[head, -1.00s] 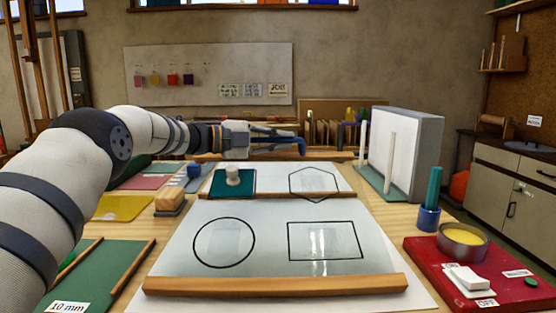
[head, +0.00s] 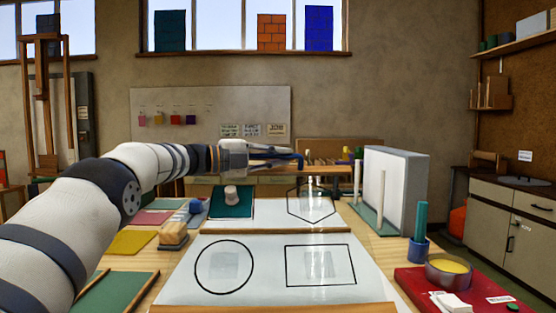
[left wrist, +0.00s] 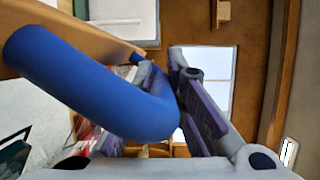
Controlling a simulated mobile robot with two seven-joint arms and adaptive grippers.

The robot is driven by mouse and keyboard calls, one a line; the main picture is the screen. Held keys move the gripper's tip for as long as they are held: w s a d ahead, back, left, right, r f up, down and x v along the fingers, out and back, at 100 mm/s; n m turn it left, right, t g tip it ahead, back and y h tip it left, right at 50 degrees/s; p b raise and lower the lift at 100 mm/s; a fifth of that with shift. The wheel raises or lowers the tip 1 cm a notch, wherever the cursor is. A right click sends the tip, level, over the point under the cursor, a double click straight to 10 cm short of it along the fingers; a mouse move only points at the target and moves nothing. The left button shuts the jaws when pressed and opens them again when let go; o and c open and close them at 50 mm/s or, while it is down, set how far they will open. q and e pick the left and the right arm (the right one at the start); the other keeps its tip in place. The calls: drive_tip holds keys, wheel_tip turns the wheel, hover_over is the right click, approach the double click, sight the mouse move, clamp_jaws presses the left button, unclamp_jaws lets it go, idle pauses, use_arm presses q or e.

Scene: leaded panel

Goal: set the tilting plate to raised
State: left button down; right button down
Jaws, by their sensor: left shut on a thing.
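The tilting plate (head: 275,265) is pale and glossy and lies in front of me, with a black circle, a rectangle and a hexagon on it. Its far wooden edge (head: 332,168) stands up off the table; its exact angle is hard to judge. A blue curved handle (left wrist: 130,105) is fixed to the wooden edge in the left wrist view. My left gripper (head: 297,158) is at this far edge, shut on the handle, which hides part of the fingers. My right gripper is not in view.
To the right are a grey upright panel (head: 408,190), white posts, a blue cup (head: 418,250) and a red board (head: 412,283) with a yellow dish. A sponge-like block (head: 173,236) stands left.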

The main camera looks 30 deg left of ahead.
use_arm(q)
drive_tip(key=shift+r, duration=0.25)
drive_tip(key=c, duration=1.7)
unclamp_jaws()
drive_tip(key=shift+f, duration=0.15)
drive_tip(key=shift+o, duration=0.2)
drive_tip(key=v, duration=1.2)
